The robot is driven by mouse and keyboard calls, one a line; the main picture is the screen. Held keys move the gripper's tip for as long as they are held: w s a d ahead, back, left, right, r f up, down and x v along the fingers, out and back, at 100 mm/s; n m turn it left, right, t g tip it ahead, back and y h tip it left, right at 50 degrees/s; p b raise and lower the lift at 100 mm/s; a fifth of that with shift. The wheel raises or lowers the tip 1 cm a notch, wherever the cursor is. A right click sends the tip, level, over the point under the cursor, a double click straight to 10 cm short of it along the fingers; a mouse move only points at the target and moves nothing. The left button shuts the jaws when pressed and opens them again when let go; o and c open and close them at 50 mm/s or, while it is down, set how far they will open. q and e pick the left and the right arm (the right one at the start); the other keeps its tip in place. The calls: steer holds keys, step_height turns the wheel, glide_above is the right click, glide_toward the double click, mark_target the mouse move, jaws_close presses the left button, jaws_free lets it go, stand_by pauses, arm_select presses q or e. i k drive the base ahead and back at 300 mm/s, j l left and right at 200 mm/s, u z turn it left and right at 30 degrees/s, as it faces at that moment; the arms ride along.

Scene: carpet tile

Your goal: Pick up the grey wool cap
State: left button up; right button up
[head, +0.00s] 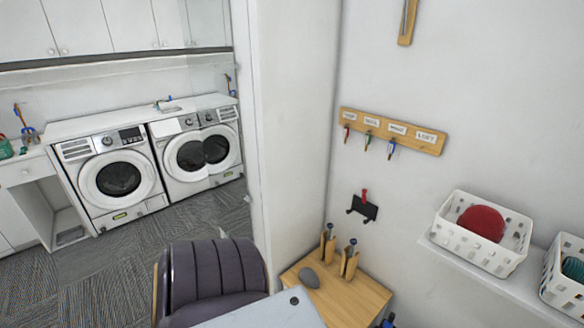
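I see nothing that I can clearly make out as a grey wool cap. A small grey rounded object (309,277) lies on the wooden cabinet top (358,298) at the lower middle; I cannot tell what it is. A red rounded item (481,222) sits in the white basket (484,255) on the wall shelf at the right. A teal ribbed item (574,268) sits in a second white basket (560,286) at the right edge, partly cut off. Neither of my grippers is in view.
A dark purple-grey padded chair (214,275) stands left of the cabinet. Two wooden holders with upright tools (349,262) stand on the cabinet. A key rack (392,131) hangs on the wall. A wall edge (290,130) separates the laundry area with washing machines (112,178). Carpet is clear there.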

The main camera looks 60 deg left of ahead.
mark_target(308, 276)
steer(key=u, duration=1.9)
